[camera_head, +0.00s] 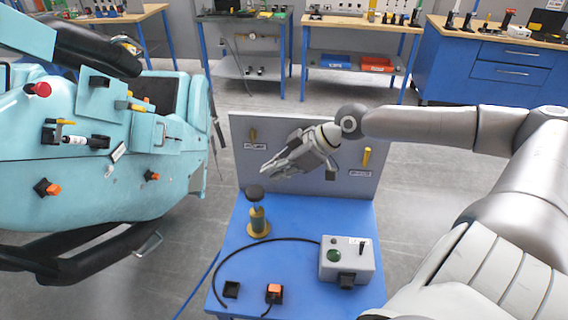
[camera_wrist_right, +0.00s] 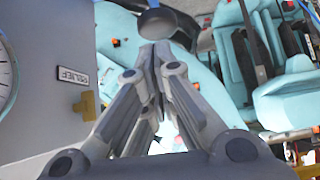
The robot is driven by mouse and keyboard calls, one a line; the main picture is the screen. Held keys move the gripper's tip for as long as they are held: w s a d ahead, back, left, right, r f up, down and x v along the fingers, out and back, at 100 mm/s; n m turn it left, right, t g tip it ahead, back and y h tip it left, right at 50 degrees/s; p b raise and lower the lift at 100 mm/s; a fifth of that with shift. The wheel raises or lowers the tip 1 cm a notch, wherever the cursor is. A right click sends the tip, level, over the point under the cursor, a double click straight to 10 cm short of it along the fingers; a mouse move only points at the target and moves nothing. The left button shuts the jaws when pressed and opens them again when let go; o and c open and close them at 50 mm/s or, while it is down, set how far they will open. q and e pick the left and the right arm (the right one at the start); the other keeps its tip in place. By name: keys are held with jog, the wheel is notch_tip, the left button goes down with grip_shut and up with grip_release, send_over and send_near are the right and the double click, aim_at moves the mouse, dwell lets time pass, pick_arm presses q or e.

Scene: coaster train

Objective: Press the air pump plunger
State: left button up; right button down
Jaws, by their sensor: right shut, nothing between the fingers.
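The air pump (camera_head: 259,219) stands upright on the blue table, with a brass-coloured body and a dark round knob (camera_head: 255,192) on top as its plunger. My right gripper (camera_head: 266,173) reaches in from the right, just above and right of the knob, apart from it as far as I can tell. Its fingers are shut and empty. In the right wrist view the dark knob (camera_wrist_right: 158,23) shows just past the closed fingertips (camera_wrist_right: 151,48). The pump body is hidden there. My left gripper is not in view.
The blue table (camera_head: 300,270) also holds a grey control box (camera_head: 347,260), a cable, a black square socket (camera_head: 231,290) and an orange-topped connector (camera_head: 274,292). A grey upright panel (camera_head: 355,195) stands behind. A turquoise coaster car (camera_head: 100,190) fills the left. Workbenches line the back.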

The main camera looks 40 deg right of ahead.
jog(key=shift+p+v, duration=1.15)
jog(key=shift+v, duration=0.4)
jog(key=shift+w, duration=0.1)
